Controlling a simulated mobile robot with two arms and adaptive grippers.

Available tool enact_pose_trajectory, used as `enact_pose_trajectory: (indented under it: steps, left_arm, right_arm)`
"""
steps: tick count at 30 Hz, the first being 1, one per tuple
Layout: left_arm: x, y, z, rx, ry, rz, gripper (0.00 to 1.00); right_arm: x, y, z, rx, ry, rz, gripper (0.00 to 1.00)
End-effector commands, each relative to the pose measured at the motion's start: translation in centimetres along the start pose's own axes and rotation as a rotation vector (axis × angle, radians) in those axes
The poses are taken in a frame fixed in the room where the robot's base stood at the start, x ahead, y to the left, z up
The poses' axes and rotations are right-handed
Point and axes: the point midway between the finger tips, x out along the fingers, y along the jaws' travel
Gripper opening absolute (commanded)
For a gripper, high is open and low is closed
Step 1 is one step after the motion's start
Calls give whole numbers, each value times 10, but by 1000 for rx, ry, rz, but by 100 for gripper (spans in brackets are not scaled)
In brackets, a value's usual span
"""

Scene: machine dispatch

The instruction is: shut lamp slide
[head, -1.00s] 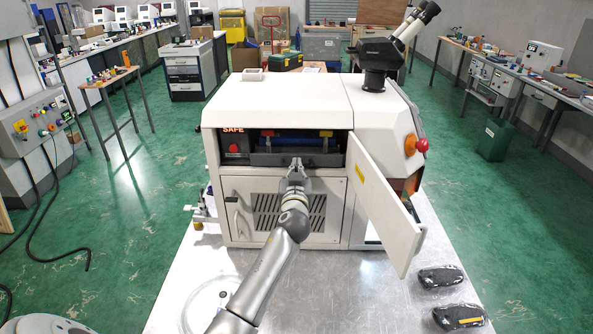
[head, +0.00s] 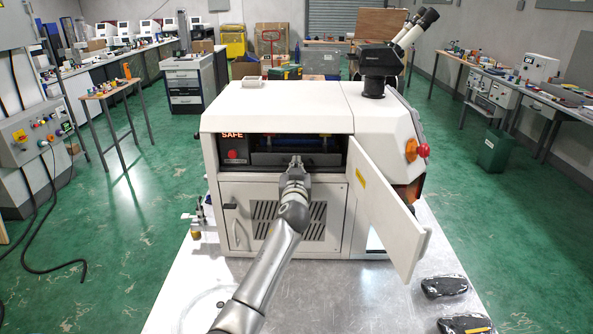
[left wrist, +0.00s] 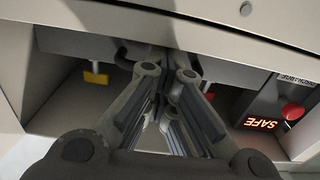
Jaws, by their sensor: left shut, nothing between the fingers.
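The lamp slide (head: 272,161) is a dark bar-fronted unit in the upper opening of the white machine (head: 270,105). It sits inside the opening, and its depth is hard to judge. My left gripper (head: 296,161) is shut and empty, its tips at the middle of the slide's front; I cannot tell whether they touch. In the left wrist view the closed fingers cover part of the dark slide (left wrist: 75,46). A yellow tab (left wrist: 96,78) shows left of them, and a lit SAFE sign (left wrist: 261,123) shows right of them. My right gripper is not in view.
The machine's white door (head: 387,205) stands open at the right of the opening. A red button (head: 232,154) sits left of the slide. Two dark packs (head: 444,286) lie at the bench's right. The bench (head: 330,300) in front is mostly clear.

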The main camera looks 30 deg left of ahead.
Motion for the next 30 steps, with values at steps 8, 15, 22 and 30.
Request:
enact_pose_trajectory:
  steps: [8, 15, 22, 30]
  left_arm:
    - [0, -1, -2, 0, 4, -2, 34]
    - [0, -1, -2, 1, 4, -1, 65]
    - [0, 0, -1, 0, 3, 0, 95]
    - [0, 0, -1, 0, 2, 0, 100]
  right_arm:
    - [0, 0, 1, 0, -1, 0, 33]
    - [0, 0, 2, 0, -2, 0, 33]
    - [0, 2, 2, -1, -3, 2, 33]
    - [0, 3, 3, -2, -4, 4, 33]
